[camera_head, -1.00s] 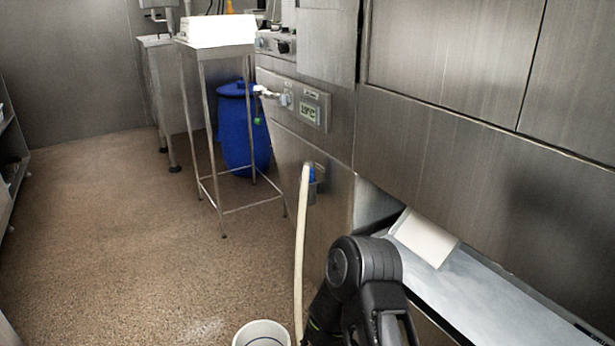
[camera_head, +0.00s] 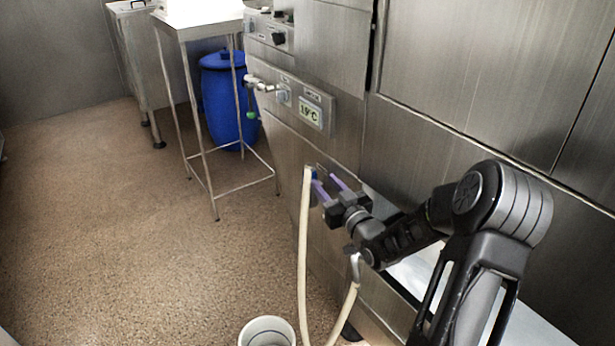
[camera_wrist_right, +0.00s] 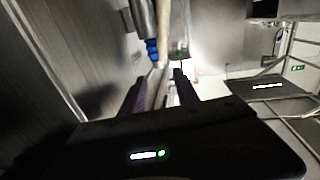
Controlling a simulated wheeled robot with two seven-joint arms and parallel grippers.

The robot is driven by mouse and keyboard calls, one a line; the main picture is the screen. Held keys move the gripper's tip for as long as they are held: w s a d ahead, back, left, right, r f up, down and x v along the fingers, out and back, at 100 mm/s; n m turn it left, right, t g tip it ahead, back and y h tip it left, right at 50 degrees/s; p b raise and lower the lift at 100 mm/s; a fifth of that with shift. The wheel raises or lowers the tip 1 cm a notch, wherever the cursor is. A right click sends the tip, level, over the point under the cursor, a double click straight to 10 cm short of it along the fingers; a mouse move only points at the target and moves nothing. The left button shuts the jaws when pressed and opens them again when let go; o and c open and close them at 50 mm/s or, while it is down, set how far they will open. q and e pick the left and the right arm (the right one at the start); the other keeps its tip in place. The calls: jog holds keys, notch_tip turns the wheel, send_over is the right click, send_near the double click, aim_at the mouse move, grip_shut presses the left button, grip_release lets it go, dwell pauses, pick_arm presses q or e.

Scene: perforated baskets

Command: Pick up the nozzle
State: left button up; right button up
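A cream hose (camera_head: 303,255) hangs down the steel wall from a small blue fitting (camera_head: 313,174) at its top. Another stretch of hose ends in a grey curved metal piece (camera_head: 355,264) below my right wrist. I cannot tell for sure which end is the nozzle. My right gripper (camera_head: 323,182) is open, its two purple fingers reaching toward the blue fitting and close to it. In the right wrist view, the blue fitting (camera_wrist_right: 152,50) lies ahead of the fingers (camera_wrist_right: 155,75), and cream hose shows between them. I cannot tell whether they touch. My left gripper is out of view.
A white bucket (camera_head: 266,333) stands on the floor at the bottom. A steel-framed stand (camera_head: 204,150) and a blue barrel (camera_head: 226,100) stand further back. A tap (camera_head: 258,84) and a temperature display (camera_head: 310,112) are on the steel wall. Floor to the left is clear.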

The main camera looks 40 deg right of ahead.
aim_at(312, 169)
jog(key=shift+w+d, duration=0.2)
jog(key=shift+w, duration=1.1)
jog(key=shift+w, duration=0.1)
jog(key=w, duration=0.3)
jog(key=w+d+b, duration=0.1)
jog(key=w, duration=0.1)
jog(key=shift+c, duration=0.5)
grip_shut()
dwell(0.6)
